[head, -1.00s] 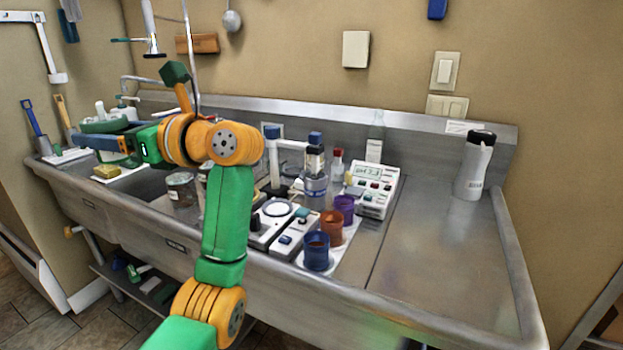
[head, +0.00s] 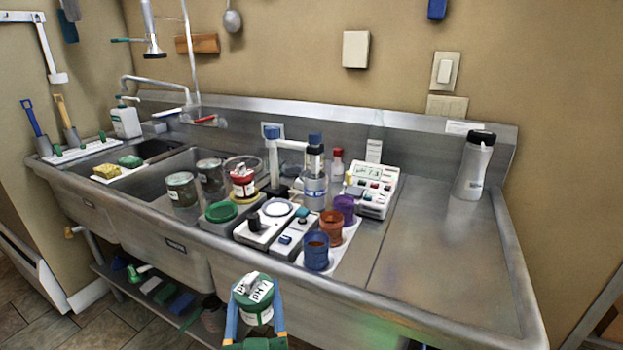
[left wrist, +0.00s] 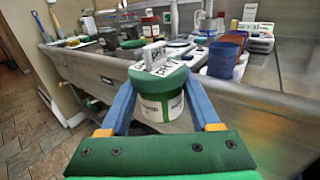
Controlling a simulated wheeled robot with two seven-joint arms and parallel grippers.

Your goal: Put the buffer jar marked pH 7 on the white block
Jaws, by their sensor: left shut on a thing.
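My left gripper (head: 255,318) is shut on a jar with a green lid (head: 253,298), with a blue finger on each side. A white tag on the lid reads pH 7. The jar is upright, in front of the sink's front edge and clear of the counter. In the left wrist view the same jar (left wrist: 157,100) sits between the fingers, with a white and green label. Low white units (head: 290,240) stand on the counter behind it; I cannot tell which one is the white block. My right gripper is not in view.
Blue (head: 317,252), orange-brown and purple cups stand to the right of the units. A pH meter (head: 374,188) is behind them. A red-lidded jar (head: 242,180) and a green round-topped item (head: 221,211) stand left. The right counter (head: 430,250) is mostly clear.

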